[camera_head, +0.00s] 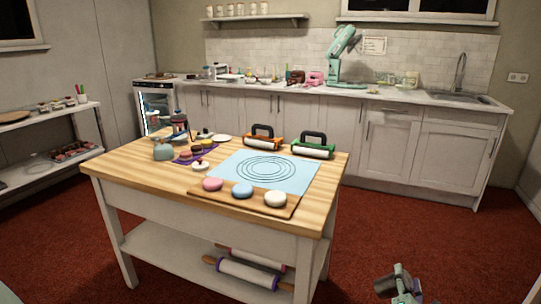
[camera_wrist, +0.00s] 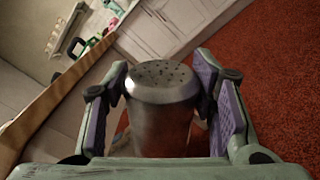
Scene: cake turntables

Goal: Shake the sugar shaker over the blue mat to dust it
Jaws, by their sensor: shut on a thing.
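The sugar shaker (camera_wrist: 160,92), a metal cylinder with a domed, perforated top, stands between the purple-padded fingers of my gripper (camera_wrist: 162,68) in the wrist view. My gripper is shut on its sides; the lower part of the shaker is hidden. In the head view my gripper (camera_head: 402,285) is low at the bottom right, over the red floor and off the table. The blue mat (camera_head: 303,173), printed with dark concentric circles, lies flat on the wooden table, up and left of my gripper.
On the table (camera_head: 130,168), a wooden board with pink, blue and white rounds (camera_head: 275,199) lies along the mat's front edge. Orange (camera_head: 262,141) and green (camera_head: 313,150) handled rollers stand behind the mat. Pastries on a purple mat (camera_head: 183,158) are at left. The floor (camera_head: 440,230) right of the table is clear.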

